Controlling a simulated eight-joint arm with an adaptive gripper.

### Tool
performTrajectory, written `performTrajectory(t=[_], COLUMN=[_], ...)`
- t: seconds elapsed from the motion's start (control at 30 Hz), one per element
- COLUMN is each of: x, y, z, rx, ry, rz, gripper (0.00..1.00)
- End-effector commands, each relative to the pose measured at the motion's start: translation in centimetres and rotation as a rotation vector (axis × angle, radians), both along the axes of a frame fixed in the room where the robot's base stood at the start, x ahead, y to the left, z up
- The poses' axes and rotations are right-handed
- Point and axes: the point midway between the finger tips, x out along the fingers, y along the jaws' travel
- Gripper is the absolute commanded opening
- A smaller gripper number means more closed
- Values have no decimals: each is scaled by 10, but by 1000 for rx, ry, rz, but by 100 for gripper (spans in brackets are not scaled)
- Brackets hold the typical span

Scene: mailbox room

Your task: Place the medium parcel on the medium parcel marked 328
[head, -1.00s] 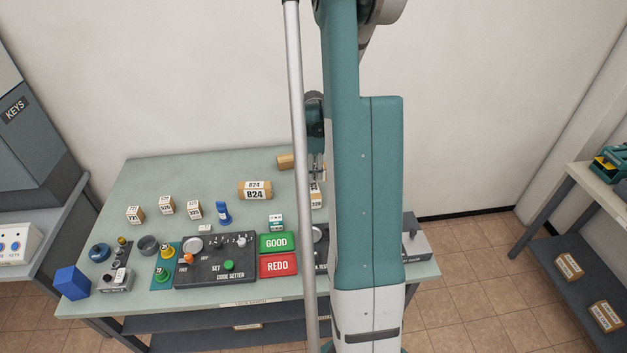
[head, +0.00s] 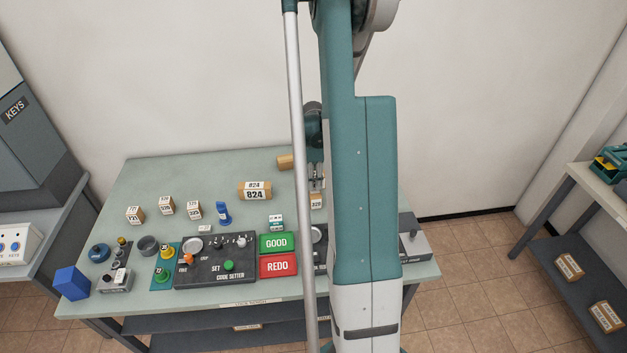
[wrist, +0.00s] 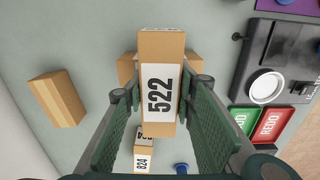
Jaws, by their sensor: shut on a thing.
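My gripper (head: 316,180) is shut on a tan medium parcel with a white label reading 522 (wrist: 161,92), held between its two green pads in the wrist view. Another tan parcel (wrist: 194,68) lies beyond it, with its sides showing left and right and its label hidden. In the head view a parcel (head: 316,202) with a number that seems to be 328 sits just below my gripper, partly covered by my arm. I cannot tell whether the two parcels touch.
A larger parcel marked 824 (head: 255,191) and a plain tan box (head: 285,161) lie nearby on the green table (head: 150,180). Several small numbered parcels (head: 166,206) stand at left. A code setter panel (head: 216,260) and GOOD and REDO plates (head: 277,243) fill the front.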

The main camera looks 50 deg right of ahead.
Motion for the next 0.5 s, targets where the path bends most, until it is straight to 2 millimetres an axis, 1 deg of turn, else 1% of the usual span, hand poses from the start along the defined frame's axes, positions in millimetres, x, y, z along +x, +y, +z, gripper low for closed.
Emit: performTrajectory(t=[0.27,0.3,0.4,0.5], x=[0,0,0,0], y=[0,0,0,0], z=[-4,-3,-3,-3], rx=[0,0,0,0], ry=[0,0,0,0], rz=[0,0,0,0], gripper=[11,30,42,42])
